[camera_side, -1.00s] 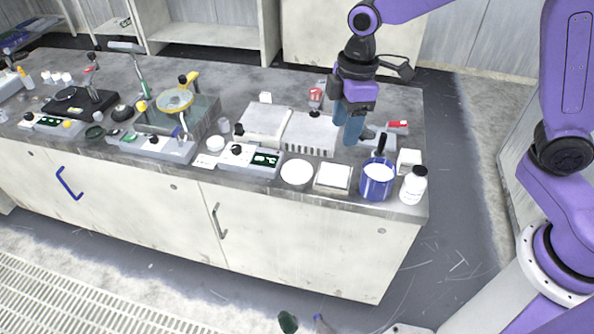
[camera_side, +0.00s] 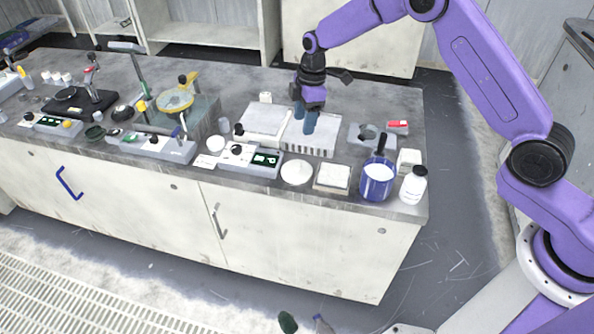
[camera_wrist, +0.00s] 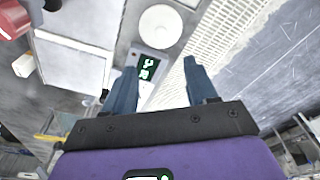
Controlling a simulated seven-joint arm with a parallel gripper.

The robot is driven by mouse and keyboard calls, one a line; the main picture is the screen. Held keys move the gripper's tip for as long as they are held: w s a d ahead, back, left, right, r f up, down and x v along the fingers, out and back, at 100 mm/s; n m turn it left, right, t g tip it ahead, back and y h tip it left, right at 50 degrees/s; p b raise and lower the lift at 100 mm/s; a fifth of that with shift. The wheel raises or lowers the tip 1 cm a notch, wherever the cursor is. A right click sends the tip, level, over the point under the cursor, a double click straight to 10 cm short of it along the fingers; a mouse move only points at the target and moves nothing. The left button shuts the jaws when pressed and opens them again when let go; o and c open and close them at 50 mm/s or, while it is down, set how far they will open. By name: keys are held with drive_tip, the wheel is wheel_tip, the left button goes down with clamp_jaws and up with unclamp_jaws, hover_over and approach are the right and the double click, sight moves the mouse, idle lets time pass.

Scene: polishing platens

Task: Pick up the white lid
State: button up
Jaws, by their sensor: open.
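A flat, round white piece, which looks like the white lid (camera_side: 296,173), lies on the bench near its front edge, just right of a grey control box. It also shows near the top of the wrist view (camera_wrist: 160,26), beyond my fingertips. My gripper (camera_side: 304,121) is above the white ribbed unit, farther back on the bench than the round piece. Its two blue fingers are apart and empty. In the wrist view, my gripper (camera_wrist: 160,66) has the control box's green display between its fingers. Nothing covers the round piece in the side view.
The control box (camera_side: 250,160) stands left of the round piece, and a square white-topped block (camera_side: 332,178) right of it. A blue mug of white material (camera_side: 376,184) and a white bottle (camera_side: 413,186) stand farther right. The white ribbed unit (camera_side: 311,136) is behind.

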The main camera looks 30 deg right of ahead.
sight(297, 164)
drive_tip(key=f, duration=0.5)
drive_tip(key=a+f, duration=0.1)
drive_tip(key=f, duration=0.4)
drive_tip(key=a+f, duration=0.1)
drive_tip(key=f, duration=0.3)
drive_tip(key=shift+w+f, duration=0.15)
drive_tip(key=shift+f, duration=0.25)
drive_tip(key=shift+c, duration=0.3)
clamp_jaws()
